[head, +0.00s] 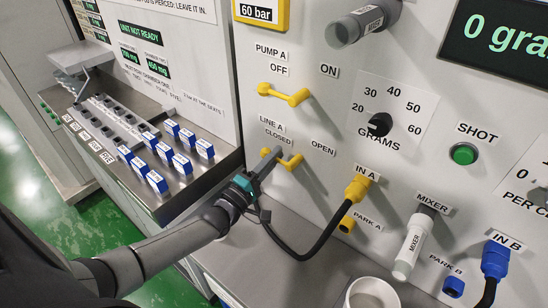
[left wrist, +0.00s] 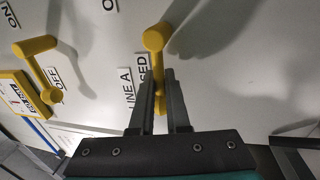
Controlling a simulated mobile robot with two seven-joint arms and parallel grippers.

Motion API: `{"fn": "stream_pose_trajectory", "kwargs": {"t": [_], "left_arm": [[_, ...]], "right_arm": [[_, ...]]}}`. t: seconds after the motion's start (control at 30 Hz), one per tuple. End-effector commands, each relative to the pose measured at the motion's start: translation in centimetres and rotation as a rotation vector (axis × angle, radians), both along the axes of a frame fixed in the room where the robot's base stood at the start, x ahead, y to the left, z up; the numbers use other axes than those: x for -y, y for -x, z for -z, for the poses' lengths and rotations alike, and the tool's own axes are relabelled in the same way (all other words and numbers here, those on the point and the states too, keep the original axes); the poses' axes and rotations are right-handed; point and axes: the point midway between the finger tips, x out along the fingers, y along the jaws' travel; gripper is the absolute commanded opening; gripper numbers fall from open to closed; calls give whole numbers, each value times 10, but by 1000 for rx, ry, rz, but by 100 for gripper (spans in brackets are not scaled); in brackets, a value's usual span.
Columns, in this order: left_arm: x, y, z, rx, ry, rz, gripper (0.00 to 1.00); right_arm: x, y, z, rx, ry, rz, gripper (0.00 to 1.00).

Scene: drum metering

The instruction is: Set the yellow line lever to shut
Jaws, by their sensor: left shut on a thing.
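The yellow line lever (head: 292,161) sits on the white panel below the LINE A label, between the CLOSED and OPEN labels. It lies nearly level, with its left end by CLOSED. My left gripper (head: 271,160) is shut on this left end and partly hides it. In the left wrist view the lever (left wrist: 155,40) runs down between the fingers of my left gripper (left wrist: 160,92), with its thick round end beyond them. The fingers partly cover the CLOSED label. My right gripper is not in view.
A like yellow PUMP A lever (head: 284,95) is just above. A yellow connector (head: 357,188) with a black hose is plugged in at IN A, close to my left wrist. Blue-capped blocks (head: 156,181) stand on the left bench. A white cup (head: 372,294) is below.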

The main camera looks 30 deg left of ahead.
Motion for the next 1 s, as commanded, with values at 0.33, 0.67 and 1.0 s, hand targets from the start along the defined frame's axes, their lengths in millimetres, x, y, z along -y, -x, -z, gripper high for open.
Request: {"fn": "stream_pose_trajectory", "kwargs": {"t": [0.33,0.67,1.0], "left_arm": [[0,1,2,-5,9,0,0],[0,0,1,-3,6,0,44],[-1,6,3,-5,4,0,44]], "right_arm": [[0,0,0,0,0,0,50],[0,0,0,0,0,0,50],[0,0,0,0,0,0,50]]}}
